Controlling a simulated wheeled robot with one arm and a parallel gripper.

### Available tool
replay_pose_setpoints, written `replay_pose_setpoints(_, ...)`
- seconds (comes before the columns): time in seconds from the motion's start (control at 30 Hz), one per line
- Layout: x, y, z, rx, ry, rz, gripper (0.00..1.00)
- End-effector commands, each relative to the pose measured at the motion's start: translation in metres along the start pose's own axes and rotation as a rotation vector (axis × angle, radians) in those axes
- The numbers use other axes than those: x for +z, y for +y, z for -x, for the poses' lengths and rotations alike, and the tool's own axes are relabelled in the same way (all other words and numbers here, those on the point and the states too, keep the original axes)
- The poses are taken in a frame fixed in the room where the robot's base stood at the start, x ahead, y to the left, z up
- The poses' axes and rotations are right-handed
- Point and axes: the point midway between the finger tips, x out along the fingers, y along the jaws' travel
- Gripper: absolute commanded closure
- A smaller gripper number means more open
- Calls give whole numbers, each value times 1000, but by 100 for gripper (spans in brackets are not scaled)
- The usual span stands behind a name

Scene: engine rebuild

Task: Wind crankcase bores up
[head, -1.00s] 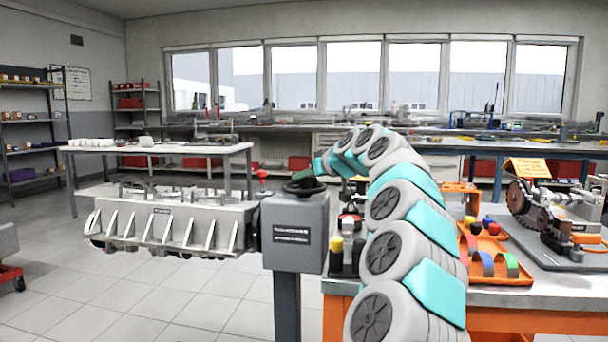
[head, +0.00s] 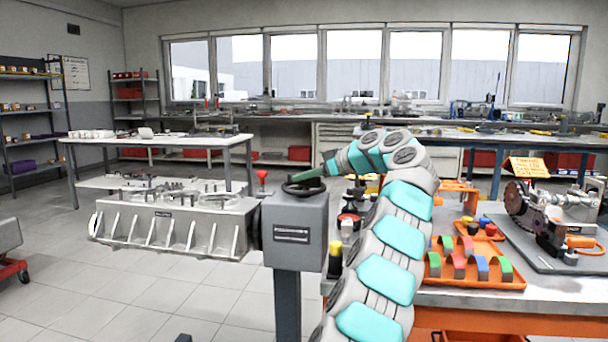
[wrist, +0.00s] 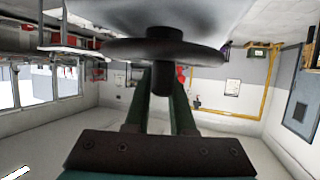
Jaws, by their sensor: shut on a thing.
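The grey crankcase (head: 165,232) is held on its side arm at the left of the gearbox (head: 293,232) on a post. Its ribbed side faces me, and its top face with round openings and studs shows partly. The dark handwheel (head: 304,188) lies flat on top of the gearbox. My gripper (head: 302,177) reaches in from the right at the wheel's rim. In the wrist view, the handwheel (wrist: 200,54) spans the top, and its knob (wrist: 162,80) hangs between the two green fingers of my gripper (wrist: 160,92), which are shut on it. The exact contact is partly hidden.
An orange tray (head: 490,282) with coloured caps lies on the workbench (head: 440,298) at right, beside a geared machine (head: 545,215). A white table (head: 150,140) stands behind the crankcase.

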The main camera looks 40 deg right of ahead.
Motion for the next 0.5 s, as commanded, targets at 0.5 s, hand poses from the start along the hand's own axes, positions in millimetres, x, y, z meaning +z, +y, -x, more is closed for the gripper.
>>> replay_pose_setpoints(0.5,-3,1,1,-66,6,31,100)
